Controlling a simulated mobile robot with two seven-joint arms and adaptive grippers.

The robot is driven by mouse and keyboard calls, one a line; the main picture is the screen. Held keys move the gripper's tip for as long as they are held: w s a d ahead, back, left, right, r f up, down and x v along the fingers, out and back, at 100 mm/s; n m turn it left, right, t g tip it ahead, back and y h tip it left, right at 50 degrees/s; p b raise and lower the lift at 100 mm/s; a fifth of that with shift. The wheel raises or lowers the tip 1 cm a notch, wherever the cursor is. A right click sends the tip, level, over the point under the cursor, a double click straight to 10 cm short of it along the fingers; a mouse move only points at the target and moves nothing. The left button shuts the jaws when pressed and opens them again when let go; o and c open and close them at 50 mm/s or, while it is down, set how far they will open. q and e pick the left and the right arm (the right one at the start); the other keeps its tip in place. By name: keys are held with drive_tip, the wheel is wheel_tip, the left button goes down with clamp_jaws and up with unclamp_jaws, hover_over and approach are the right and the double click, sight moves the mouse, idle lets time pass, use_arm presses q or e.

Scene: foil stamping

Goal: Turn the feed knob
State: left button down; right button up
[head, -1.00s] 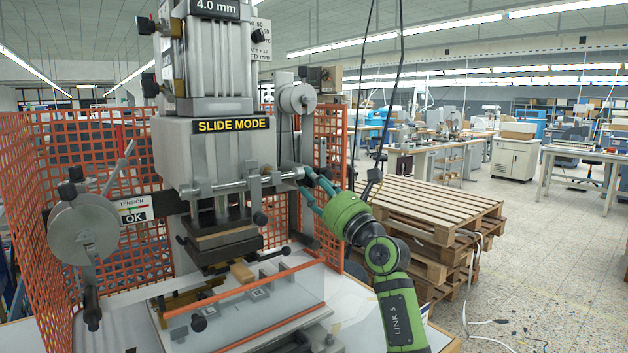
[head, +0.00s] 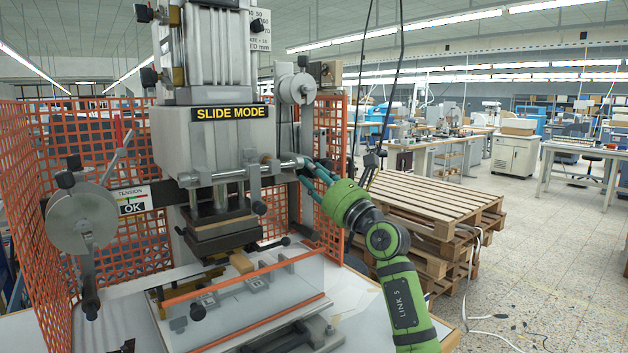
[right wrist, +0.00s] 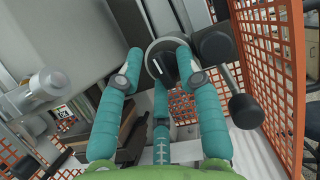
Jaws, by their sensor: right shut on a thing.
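The feed knob (right wrist: 164,62) is a round grey and black knob with a white mark on its face, seen in the right wrist view. My right gripper (right wrist: 162,68) is shut on it, with teal fingers on both sides of its rim. In the head view my right gripper (head: 304,170) reaches from the right to the end of the press's horizontal shaft. There the fingers and machine parts mostly hide the knob. My left gripper is not in view.
The press (head: 212,145), labelled SLIDE MODE, stands inside orange mesh guards (head: 95,150). A black ball-ended lever (right wrist: 245,108) is close to the right of my fingers. A clear guard with orange edges (head: 250,295) is below. Wooden pallets (head: 430,205) stand to the right.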

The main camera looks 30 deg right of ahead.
drive_tip(key=shift+d+n+g+y+b, duration=0.1)
drive_tip(key=shift+n+g+y+b, duration=0.75)
drive_tip(key=shift+n, duration=1.9)
drive_tip(key=shift+d+n+g+y+b, duration=0.15)
drive_tip(key=shift+n+g+y+b, duration=0.7)
drive_tip(key=shift+n, duration=1.85)
drive_tip(key=shift+d+n+g+y+b, duration=0.1)
drive_tip(key=shift+n+g+y+b, duration=0.35)
drive_tip(key=shift+n+y, duration=1.55)
drive_tip(key=shift+n+g+h, duration=0.25)
drive_tip(key=shift+n+h, duration=0.55)
drive_tip(key=shift+n, duration=0.15)
drive_tip(key=o, duration=0.8)
drive_tip(key=shift+a, duration=0.1)
